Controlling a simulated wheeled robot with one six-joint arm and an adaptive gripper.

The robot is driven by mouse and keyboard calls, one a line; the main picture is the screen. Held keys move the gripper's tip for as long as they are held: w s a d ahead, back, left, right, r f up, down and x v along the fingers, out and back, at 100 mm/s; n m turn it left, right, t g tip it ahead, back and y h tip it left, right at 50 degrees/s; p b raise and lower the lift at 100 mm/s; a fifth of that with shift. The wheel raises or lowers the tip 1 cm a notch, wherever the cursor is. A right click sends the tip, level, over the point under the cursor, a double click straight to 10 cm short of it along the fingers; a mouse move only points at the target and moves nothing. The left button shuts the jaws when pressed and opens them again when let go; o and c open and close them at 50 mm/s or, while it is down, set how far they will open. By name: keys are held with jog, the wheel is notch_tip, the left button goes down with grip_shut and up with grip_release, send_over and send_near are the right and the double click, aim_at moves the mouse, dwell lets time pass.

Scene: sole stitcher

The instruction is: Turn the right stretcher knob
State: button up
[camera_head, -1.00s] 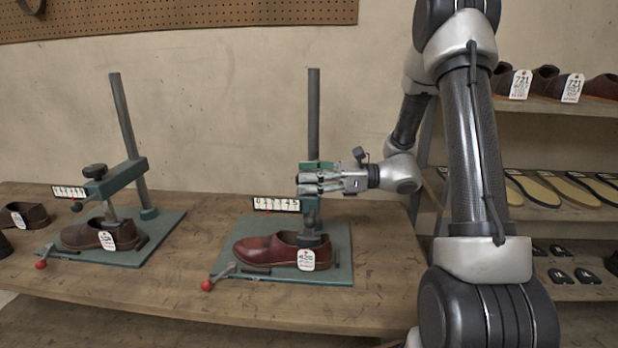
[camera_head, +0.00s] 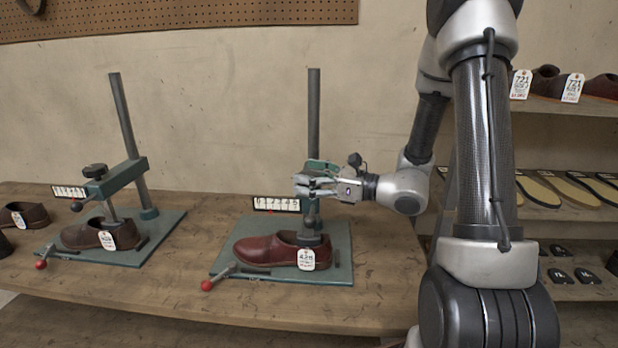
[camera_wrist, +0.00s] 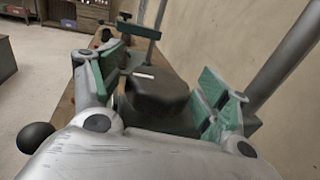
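The right stretcher has an upright post (camera_head: 314,115) on a green base plate (camera_head: 343,262). A red-brown shoe (camera_head: 262,250) with a white tag sits on it. My gripper (camera_head: 300,184) is at the stretcher's crossarm, above the shoe, and hides the knob in the head view. In the wrist view a dark, thick knob (camera_wrist: 158,98) lies between my two green-padded fingers. The fingers are spread, one on each side, with gaps showing beside the knob; I see no clear contact.
The left stretcher (camera_head: 122,178) holds a brown shoe (camera_head: 85,236). Its black knob (camera_head: 95,170) is in view. A red-tipped lever (camera_head: 207,285) sticks out at the right stretcher's front. Shelves with shoes and soles (camera_head: 540,190) stand at the right. The bench front (camera_head: 150,285) is bare.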

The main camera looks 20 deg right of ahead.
jog(key=v, duration=1.2)
dwell(0.3)
